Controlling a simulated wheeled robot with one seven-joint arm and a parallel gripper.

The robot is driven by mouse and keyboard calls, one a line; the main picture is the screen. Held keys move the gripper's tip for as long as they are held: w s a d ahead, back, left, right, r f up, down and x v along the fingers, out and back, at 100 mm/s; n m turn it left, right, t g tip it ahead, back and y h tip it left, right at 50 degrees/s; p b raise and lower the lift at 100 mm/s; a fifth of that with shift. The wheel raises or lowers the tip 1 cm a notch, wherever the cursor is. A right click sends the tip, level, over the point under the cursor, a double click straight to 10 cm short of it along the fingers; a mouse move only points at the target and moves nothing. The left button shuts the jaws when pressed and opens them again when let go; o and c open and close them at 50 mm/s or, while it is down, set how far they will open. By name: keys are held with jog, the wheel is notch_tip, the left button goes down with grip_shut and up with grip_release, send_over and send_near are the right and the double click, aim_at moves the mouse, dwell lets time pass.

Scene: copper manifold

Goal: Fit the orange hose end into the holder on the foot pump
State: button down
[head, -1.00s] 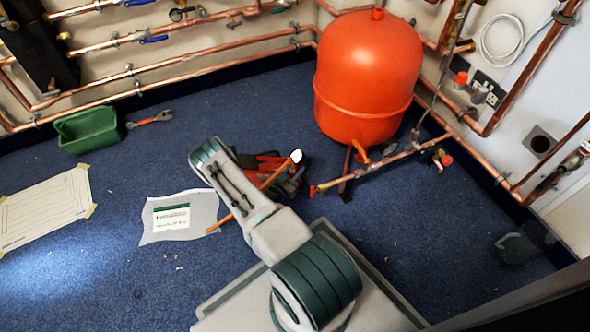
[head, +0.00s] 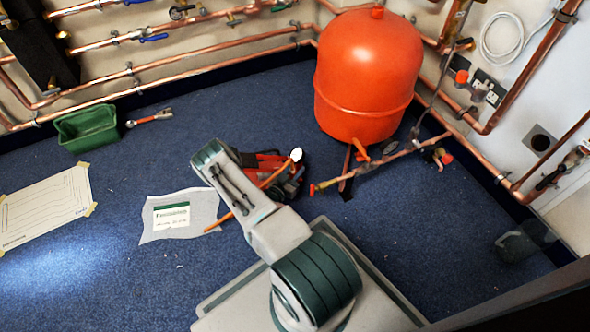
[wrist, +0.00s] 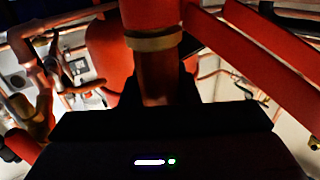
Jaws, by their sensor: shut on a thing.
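The foot pump (head: 292,186), red and black, stands on the blue floor in the head view, partly hidden behind my arm. A thin orange hose (head: 269,182) slants across it, passes behind my arm and reaches the floor near the plastic bag. In the wrist view, my gripper (wrist: 160,92) is shut on an upright orange-red piece (wrist: 158,75) with a tan band, which looks like the hose end. Red bars of the pump (wrist: 265,55) cross the right side, close to the held piece. My gripper is hidden in the head view, and I cannot make out the holder.
A large red tank (head: 368,75) stands behind the pump, with a copper pipe and valve (head: 375,165) low in front. A clear bag with a label (head: 180,215), a green bin (head: 88,130) and a wrench (head: 150,117) lie to the left. Open floor lies between them.

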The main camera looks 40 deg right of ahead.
jog(key=shift+f, duration=0.1)
jog(key=c, duration=1)
grip_release()
jog(key=shift+c, duration=0.2)
jog(key=p+v, duration=0.4)
jog(key=v, duration=1)
jog(key=shift+d, duration=0.1)
